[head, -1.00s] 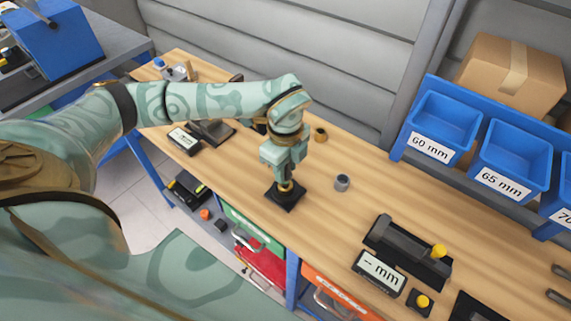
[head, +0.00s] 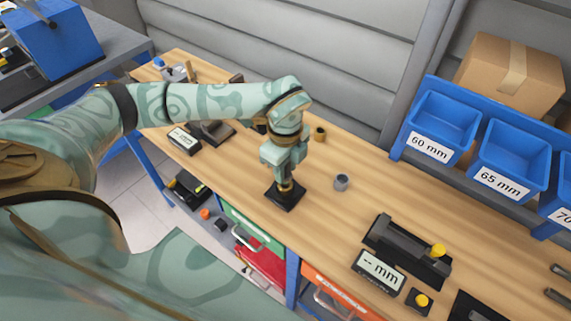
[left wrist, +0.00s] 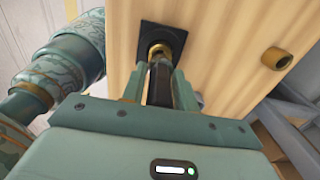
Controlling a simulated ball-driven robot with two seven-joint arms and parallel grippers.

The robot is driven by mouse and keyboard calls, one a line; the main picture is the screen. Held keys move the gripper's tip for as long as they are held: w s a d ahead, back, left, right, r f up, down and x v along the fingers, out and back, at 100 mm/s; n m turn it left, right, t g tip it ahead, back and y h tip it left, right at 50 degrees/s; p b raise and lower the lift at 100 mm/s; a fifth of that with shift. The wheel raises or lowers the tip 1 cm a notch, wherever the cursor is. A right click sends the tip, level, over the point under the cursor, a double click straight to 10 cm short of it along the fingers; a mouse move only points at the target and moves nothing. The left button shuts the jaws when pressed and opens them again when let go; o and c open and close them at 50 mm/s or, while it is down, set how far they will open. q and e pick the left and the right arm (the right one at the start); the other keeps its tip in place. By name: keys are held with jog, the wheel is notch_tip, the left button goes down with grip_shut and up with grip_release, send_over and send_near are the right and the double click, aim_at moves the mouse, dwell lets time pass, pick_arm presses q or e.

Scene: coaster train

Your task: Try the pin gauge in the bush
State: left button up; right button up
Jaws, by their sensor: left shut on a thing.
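My left gripper (head: 287,174) points down over a small black square block (head: 284,198) on the wooden bench. It is shut on the pin gauge, a dark cylinder (left wrist: 160,84) seen between the fingers in the left wrist view. A brass bush (left wrist: 160,50) sits on the black block (left wrist: 151,30), and the pin's far end lines up with it. I cannot tell how far the pin is inside the bush. A loose brass ring (head: 319,134) stands farther back on the bench. My right gripper is not in view.
A grey ring (head: 341,182) stands right of the block. A black measuring fixture (head: 405,252) with a yellow knob and a display (head: 379,272) is at the right front. Blue bins (head: 440,125) stand at the back right. Bench wood between is clear.

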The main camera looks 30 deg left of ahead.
pick_arm(q)
jog(key=shift+f+b, duration=0.3)
jog(key=shift+f, duration=0.4)
dwell(0.5)
dwell(0.4)
jog(key=o, duration=1.1)
jog(key=shift+o, duration=0.2)
notch_tip(320, 180, up, 16)
jog(key=p, duration=0.2)
jog(key=shift+r, duration=0.2)
